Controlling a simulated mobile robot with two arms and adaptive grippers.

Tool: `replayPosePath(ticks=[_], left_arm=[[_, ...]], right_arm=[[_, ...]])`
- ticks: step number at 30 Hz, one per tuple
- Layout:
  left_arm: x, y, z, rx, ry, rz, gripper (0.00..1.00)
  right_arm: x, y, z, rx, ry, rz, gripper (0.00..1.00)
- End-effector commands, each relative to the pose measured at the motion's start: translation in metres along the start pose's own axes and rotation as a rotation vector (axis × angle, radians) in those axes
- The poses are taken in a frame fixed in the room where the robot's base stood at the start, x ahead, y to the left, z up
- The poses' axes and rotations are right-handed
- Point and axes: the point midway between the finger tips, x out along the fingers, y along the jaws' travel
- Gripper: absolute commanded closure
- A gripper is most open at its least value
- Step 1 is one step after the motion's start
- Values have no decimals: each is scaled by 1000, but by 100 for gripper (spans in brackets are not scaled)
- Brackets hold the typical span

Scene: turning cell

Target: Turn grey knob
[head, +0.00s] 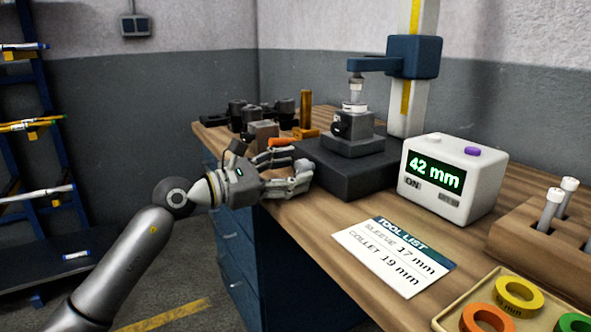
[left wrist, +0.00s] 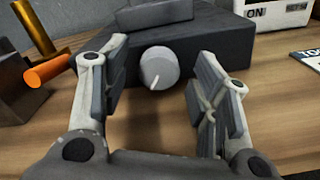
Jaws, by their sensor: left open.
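The grey knob (left wrist: 159,68) is a round light-grey dial with a white pointer line, on the front face of a dark block (left wrist: 225,45) in the left wrist view. In the head view this block (head: 345,178) is the base of the measuring stand; I cannot make out the knob clearly there, behind my fingers. My left gripper (head: 299,165) is open at the block's left side. In the left wrist view its fingers (left wrist: 160,58) stand on either side of the knob, with a visible gap on both sides.
A white display box (head: 455,205) reads 42 mm. A tool list card (head: 394,257) lies on the wooden bench (head: 300,222). A tray of coloured rings (head: 450,318) is at front right.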

Motion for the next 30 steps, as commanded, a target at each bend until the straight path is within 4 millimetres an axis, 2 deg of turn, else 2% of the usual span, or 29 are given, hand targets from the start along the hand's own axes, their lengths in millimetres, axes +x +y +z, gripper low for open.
replayPosePath(ticks=[6,12,17,26,30], left_arm=[[-36,0,-3,2,8,0,44],[-59,0,-3,1,6,0,44],[-66,0,-2,1,5,0,44],[-66,0,-2,-2,3,0,44],[-64,-10,1,-72,-51,3,44]], right_arm=[[0,0,0,0,0,0,60],[0,0,0,0,0,1,60],[0,0,0,0,1,1,60],[0,0,0,0,0,1,60],[0,0,0,0,0,1,60]])
